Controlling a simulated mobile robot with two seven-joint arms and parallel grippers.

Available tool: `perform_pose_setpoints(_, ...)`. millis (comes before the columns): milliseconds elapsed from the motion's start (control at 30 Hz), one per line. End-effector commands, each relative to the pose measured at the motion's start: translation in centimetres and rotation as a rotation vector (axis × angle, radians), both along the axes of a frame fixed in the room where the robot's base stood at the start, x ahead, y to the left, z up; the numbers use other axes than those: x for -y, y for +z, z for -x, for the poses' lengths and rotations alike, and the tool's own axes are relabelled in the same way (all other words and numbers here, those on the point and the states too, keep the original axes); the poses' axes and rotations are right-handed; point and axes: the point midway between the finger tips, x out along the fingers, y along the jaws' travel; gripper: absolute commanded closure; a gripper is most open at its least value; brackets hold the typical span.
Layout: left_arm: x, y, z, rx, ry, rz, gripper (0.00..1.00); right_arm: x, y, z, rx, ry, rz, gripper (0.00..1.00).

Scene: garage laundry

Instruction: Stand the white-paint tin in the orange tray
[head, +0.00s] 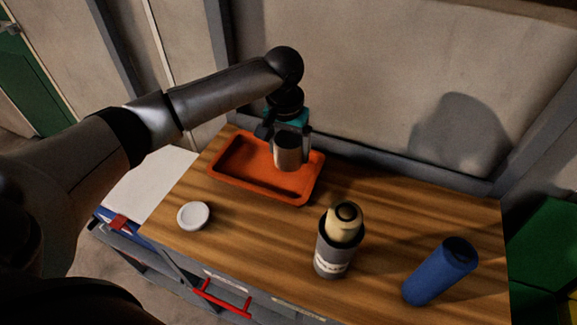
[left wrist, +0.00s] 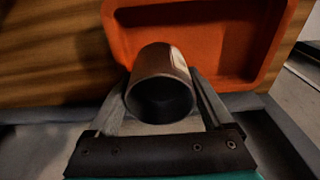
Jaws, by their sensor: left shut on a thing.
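The tin is a small grey metal cylinder (head: 288,153) with a dark open-looking end. A pale label patch shows on its side in the left wrist view (left wrist: 160,72). My left gripper (head: 290,138) is shut on it from the wall side and holds it roughly upright. The orange tray (head: 232,190) lies on the wooden bench top. In the head view the tin overlaps the tray's right part; in the left wrist view it overlaps the tray's edge (left wrist: 119,40). I cannot tell whether its base touches the tray floor. My right gripper is not in view.
A white round disc (head: 193,215) lies left of the tray's front. The bench top (head: 400,205) is clear right of the tray. A wall closes the back.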

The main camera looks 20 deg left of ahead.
Motion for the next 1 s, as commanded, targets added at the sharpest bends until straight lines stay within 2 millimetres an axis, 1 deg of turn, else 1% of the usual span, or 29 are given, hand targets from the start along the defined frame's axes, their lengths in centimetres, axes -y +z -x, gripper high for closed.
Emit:
perform_pose_setpoints(67, 0.0, -0.8, 0.0, -0.001, 0.000, -0.001, 0.81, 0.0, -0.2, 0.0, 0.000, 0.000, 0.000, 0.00)
perform_pose_setpoints(200, 0.0, -3.4, 0.1, -0.002, 0.000, 0.000, 0.81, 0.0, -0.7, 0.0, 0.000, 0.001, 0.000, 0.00)
perform_pose_setpoints(333, 0.0, -5.2, 0.0, -0.002, 0.000, 0.000, 0.81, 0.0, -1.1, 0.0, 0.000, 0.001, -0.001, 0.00)
perform_pose_setpoints(433, 0.0, -5.7, 0.0, 0.001, 0.000, 0.000, 0.81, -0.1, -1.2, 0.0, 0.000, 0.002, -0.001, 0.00)
perform_pose_setpoints(667, 0.0, -5.7, 0.0, 0.001, 0.000, 0.000, 0.81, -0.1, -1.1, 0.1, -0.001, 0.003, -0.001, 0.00)
perform_pose_setpoints(800, 0.0, -6.0, 0.0, 0.000, 0.000, 0.000, 0.81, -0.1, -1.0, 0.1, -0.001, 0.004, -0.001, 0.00)
perform_pose_setpoints(833, 0.0, -6.0, 0.0, 0.000, 0.000, -0.001, 0.12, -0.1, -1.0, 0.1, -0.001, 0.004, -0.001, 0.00)
perform_pose_setpoints(933, 0.0, -6.0, 0.0, 0.000, 0.000, -0.001, 0.01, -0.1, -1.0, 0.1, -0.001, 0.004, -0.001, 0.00)
perform_pose_setpoints(1000, 0.0, -6.0, 0.0, 0.000, 0.000, 0.000, 0.00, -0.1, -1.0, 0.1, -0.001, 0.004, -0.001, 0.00)
